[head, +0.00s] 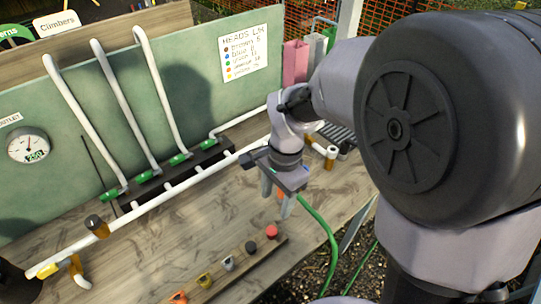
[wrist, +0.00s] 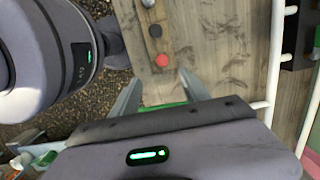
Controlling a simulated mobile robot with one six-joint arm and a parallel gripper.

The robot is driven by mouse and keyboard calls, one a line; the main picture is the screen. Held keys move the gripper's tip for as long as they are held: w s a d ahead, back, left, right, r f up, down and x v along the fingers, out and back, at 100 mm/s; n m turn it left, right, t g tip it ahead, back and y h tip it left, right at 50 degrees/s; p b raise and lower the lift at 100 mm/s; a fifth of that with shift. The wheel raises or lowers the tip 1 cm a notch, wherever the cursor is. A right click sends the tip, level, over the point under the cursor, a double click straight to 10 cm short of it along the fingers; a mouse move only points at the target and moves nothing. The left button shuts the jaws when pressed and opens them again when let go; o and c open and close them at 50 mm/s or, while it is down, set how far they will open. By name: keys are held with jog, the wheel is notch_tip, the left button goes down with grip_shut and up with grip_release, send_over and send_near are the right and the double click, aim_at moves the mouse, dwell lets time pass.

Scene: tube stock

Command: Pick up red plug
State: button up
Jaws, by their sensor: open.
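The red plug (head: 271,231) stands at the far right end of a row of plugs on a wooden strip (head: 236,276) on the bench. In the wrist view the red plug (wrist: 162,60) shows as a small round disc just beyond the fingertips, roughly between them. My gripper (head: 277,201) is open and empty. In the head view it hangs above the bench, beyond the red plug. Its two fingers (wrist: 159,80) are spread in the wrist view, with nothing between them.
A green hose (head: 328,240) runs past the bench's right edge. White pipes (head: 166,85) with green fittings and a gauge (head: 28,144) stand behind. The bench between is clear.

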jog(key=b, duration=0.4)
send_over(272, 230)
notch_tip(272, 230, down, 10)
jog(key=shift+f, duration=0.1)
notch_tip(272, 230, down, 6)
jog(key=shift+a+b, duration=0.1)
jog(key=shift+b, duration=1.15)
jog(key=shift+c, duration=0.8)
grip_shut()
